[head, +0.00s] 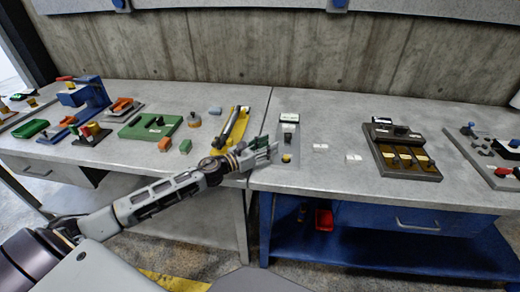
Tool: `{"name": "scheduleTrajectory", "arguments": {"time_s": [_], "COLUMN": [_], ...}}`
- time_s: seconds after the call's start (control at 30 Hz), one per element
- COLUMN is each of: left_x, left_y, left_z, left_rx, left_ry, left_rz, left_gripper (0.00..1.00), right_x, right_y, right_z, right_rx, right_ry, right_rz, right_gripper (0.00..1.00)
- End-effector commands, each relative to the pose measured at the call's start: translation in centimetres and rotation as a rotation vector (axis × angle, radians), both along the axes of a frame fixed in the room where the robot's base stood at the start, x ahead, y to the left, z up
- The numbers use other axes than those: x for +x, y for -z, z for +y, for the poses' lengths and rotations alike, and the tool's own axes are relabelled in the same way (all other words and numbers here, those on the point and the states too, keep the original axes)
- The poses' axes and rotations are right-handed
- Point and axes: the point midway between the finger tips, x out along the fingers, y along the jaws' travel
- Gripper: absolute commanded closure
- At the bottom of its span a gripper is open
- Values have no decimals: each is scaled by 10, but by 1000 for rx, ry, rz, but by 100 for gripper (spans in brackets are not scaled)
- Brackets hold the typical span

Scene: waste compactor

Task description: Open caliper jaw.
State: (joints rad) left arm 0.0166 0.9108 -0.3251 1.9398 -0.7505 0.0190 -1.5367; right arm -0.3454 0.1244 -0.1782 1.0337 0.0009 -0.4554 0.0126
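My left gripper (272,149) is over the front of the bench, around the seam between the two tabletops. It is small in view, and I cannot tell whether its fingers are apart. Just right of it lies a narrow grey plate (289,142) with a black and white piece at its far end and a yellow spot near its front. Just behind and left of the gripper is a yellow holder (228,129) with a dark bar along it. I cannot tell for sure which of these is the caliper, and no jaw gap is clear. My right gripper is not in view.
Right of the plate are small white blocks (353,158) and a dark tray (381,151) with yellowish pieces. Left are a green block (150,127), small orange and green cubes and a blue clamp-like fixture (91,95). A concrete wall (270,50) stands behind.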

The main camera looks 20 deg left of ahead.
Motion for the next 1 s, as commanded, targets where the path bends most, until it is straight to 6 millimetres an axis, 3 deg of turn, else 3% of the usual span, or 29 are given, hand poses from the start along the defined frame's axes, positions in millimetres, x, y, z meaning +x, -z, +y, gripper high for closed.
{"name": "scheduleTrajectory", "arguments": {"time_s": [0.53, 1.0], "left_x": [-23, -28], "left_y": [1, 0], "left_z": [13, 15], "left_rx": [0, 1], "left_ry": [0, -1], "left_rz": [1, 0], "left_gripper": [60, 60], "right_x": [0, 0], "right_y": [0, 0], "right_z": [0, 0], "right_rx": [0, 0], "right_ry": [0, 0], "right_rz": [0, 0], "right_gripper": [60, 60]}}
